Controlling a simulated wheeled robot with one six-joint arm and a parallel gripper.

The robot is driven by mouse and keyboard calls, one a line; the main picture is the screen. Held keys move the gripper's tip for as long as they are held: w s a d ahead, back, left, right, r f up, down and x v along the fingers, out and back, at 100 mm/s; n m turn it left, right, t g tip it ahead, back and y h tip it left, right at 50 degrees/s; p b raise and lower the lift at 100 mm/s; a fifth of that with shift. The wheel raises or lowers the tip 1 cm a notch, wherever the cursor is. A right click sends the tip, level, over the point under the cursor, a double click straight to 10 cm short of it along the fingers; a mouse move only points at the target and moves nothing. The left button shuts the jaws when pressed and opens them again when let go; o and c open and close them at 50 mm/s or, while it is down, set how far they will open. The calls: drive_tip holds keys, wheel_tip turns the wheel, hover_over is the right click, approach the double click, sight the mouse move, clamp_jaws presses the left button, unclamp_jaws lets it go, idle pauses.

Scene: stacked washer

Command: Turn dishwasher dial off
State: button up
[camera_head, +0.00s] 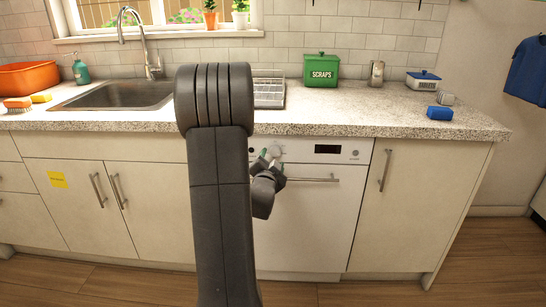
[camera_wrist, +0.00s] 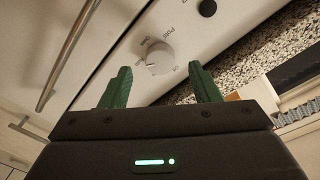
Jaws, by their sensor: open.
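The dishwasher dial (camera_wrist: 158,57) is a round pale knob on the white dishwasher's control panel, with small printed labels around it. A dark mark shows on the knob's left part; which label it points to is hard to tell. In the head view the dial (camera_head: 274,150) is small and partly hidden by my gripper. My gripper (camera_wrist: 159,69) is open, with one green finger on each side of the dial in the wrist view and nothing held. In the head view my gripper (camera_head: 272,161) is at the panel; contact with the dial cannot be told.
The dishwasher's bar handle (camera_head: 315,180) runs just below and right of the dial. A dark round button (camera_wrist: 207,7) is also on the panel. The speckled countertop (camera_head: 350,115) overhangs above. Cabinet doors with upright handles (camera_head: 386,170) flank the dishwasher.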

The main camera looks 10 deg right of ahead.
sight(274, 154)
drive_tip(key=shift+x, duration=1.85)
drive_tip(key=c, duration=1)
